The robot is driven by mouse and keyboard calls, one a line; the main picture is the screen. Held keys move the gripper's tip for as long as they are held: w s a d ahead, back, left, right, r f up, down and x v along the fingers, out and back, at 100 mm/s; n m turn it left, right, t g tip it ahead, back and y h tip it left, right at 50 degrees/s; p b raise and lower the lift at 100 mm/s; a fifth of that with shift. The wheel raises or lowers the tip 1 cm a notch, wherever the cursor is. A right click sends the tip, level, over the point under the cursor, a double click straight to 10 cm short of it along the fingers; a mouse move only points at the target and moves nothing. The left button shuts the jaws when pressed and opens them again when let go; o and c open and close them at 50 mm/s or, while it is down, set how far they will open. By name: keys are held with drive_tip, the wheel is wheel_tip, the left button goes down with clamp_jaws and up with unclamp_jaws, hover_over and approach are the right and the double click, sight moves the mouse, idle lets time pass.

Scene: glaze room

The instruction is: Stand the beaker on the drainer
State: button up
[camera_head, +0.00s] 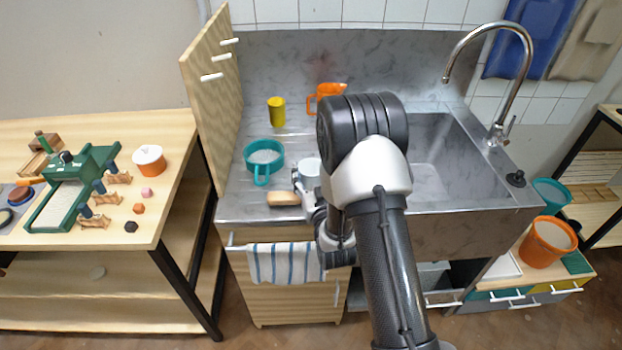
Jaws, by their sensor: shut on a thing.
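My gripper (309,190) is over the front of the steel counter left of the basin, partly hidden by my arm. It is shut on a pale grey-white vessel (309,169), which looks like the beaker; the arm hides part of it. I cannot tell whether its base touches the steel. The flat steel surface (240,207) left of the basin appears to be the drainer. No separate rack shows on it.
A teal strainer (264,170), a tan block (282,198), a yellow cup (277,112) and an orange jug (328,98) stand on the steel. A pegged wooden board (212,90) rises at left. The basin (450,155) and tap (500,60) are at right.

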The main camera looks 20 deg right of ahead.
drive_tip(key=shift+f, duration=0.4)
drive_tip(key=shift+f, duration=0.15)
drive_tip(key=o, duration=1)
